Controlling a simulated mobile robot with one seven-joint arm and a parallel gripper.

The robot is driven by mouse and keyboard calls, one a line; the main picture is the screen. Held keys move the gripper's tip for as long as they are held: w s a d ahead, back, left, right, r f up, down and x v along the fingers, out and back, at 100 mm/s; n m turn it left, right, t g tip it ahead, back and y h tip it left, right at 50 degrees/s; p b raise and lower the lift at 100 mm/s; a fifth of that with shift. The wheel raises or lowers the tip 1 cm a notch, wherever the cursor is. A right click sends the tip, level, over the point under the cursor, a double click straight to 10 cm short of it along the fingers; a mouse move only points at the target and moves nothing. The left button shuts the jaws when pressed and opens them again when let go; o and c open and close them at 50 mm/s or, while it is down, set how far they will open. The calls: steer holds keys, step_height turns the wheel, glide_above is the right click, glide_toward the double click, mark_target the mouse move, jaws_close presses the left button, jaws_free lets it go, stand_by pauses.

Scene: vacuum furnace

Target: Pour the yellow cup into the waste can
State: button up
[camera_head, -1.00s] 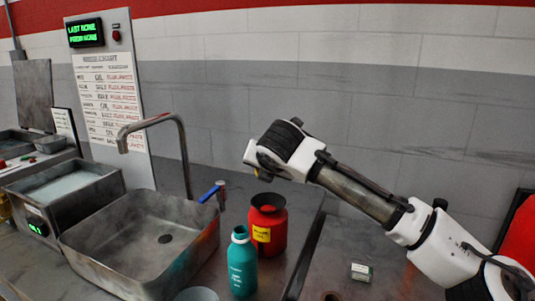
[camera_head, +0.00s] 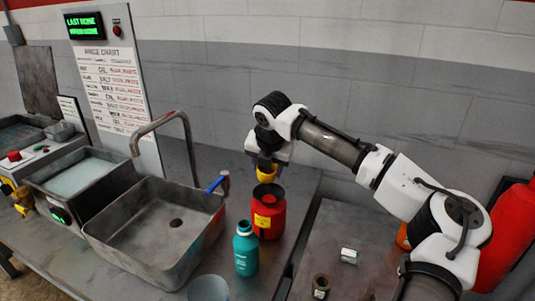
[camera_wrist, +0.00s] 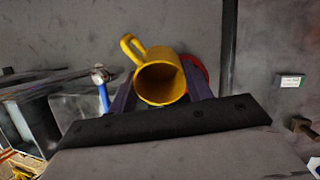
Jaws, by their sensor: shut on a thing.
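The yellow cup (camera_head: 266,173) is held in my gripper (camera_head: 266,160), above the red waste can (camera_head: 269,218) with its dark funnel-like mouth. In the wrist view the cup (camera_wrist: 161,79) sits between the two fingers of my gripper (camera_wrist: 160,92), its opening towards the camera and its handle at upper left. The red rim of the can (camera_wrist: 196,72) shows partly behind the cup. In the head view the cup is small and partly hidden by the gripper, so I cannot tell its exact tilt or its contents.
A teal bottle (camera_head: 246,250) stands just in front of the can. A metal sink (camera_head: 130,262) with a tall faucet (camera_head: 188,140) and blue lever (camera_head: 217,184) lies to the left. A small box (camera_head: 349,255) and a small dark cylinder (camera_head: 321,286) are at right.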

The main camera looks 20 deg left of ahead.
steer(key=shift+r+g+p, duration=0.25)
steer(key=shift+g+p, duration=0.05)
steer(key=shift+p, duration=0.7)
steer(key=shift+a+f+g+h+p, duration=0.15)
steer(key=shift+g+h+p, duration=0.25)
steer(key=shift+g+p, duration=0.1)
steer(key=shift+f+g+b, duration=0.3)
steer(key=shift+f, duration=0.15)
steer(key=shift+f+g+h, duration=0.3)
steer(key=shift+g+h, duration=0.3)
steer(key=shift+g, duration=0.3)
steer(key=shift+r, duration=2.6)
